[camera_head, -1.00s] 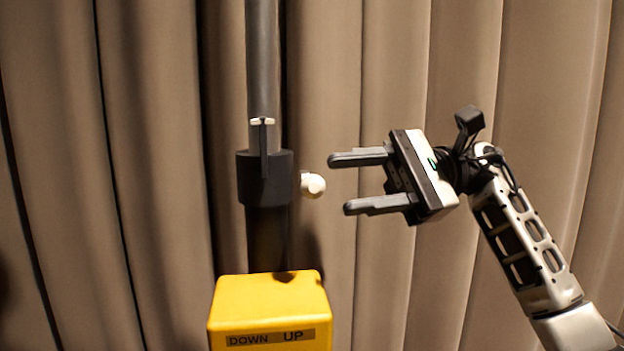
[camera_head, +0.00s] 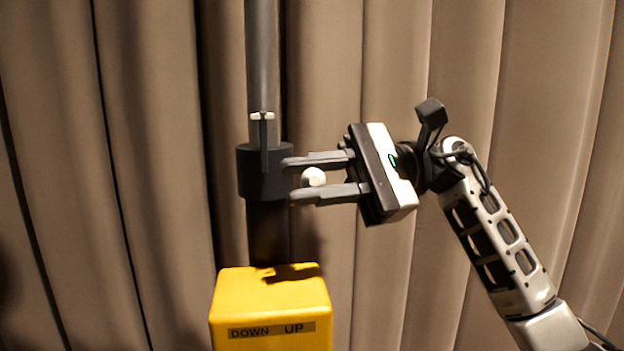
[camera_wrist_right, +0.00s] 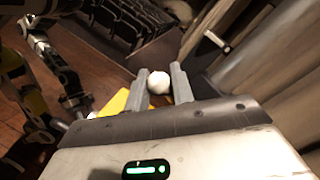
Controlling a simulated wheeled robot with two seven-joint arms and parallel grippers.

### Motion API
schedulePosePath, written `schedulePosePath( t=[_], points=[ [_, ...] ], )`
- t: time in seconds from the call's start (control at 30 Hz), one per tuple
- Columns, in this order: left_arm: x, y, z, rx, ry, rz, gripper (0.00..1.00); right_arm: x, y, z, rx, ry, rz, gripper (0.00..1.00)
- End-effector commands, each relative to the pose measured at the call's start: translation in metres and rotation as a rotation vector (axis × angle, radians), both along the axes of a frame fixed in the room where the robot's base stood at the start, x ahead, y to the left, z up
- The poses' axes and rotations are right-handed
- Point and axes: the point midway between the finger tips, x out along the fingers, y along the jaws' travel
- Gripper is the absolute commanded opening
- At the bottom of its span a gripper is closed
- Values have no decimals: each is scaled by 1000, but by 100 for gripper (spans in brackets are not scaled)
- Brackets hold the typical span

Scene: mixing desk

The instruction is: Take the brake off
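A dark vertical pole carries a black collar (camera_head: 265,172) with a small lever (camera_head: 263,132) with a pale top standing up on its front. A white round knob (camera_head: 313,178) sits at the collar's right side. My right gripper (camera_head: 290,180) is open, its two fingers reaching left above and below the knob. In the right wrist view the white knob (camera_wrist_right: 158,83) lies between the fingertips, and a gap seems to show beside it. Contact cannot be told for certain. My left gripper is not seen in the head view.
A yellow box (camera_head: 270,300) labelled DOWN and UP stands below the collar. A beige curtain (camera_head: 420,60) hangs behind. The right wrist view shows rows of dark seats (camera_wrist_right: 130,20) and a wooden floor. Space right of the pole is clear apart from my arm.

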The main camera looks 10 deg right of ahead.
Motion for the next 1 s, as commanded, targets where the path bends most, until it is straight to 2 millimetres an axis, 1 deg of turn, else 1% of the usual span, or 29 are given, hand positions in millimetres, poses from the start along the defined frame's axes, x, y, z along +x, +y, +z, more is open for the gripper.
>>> schedulePosePath(
  t=[0.27, 0.47, 1.0],
  points=[
    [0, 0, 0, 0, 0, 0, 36, 0, 0, -2, -9, 17, 1, 0],
    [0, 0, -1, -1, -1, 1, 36, 1, 0, 2, -9, 87, 2, 0],
    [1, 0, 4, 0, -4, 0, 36, 14, 0, 27, -12, 469, 2, 0]
  ],
)
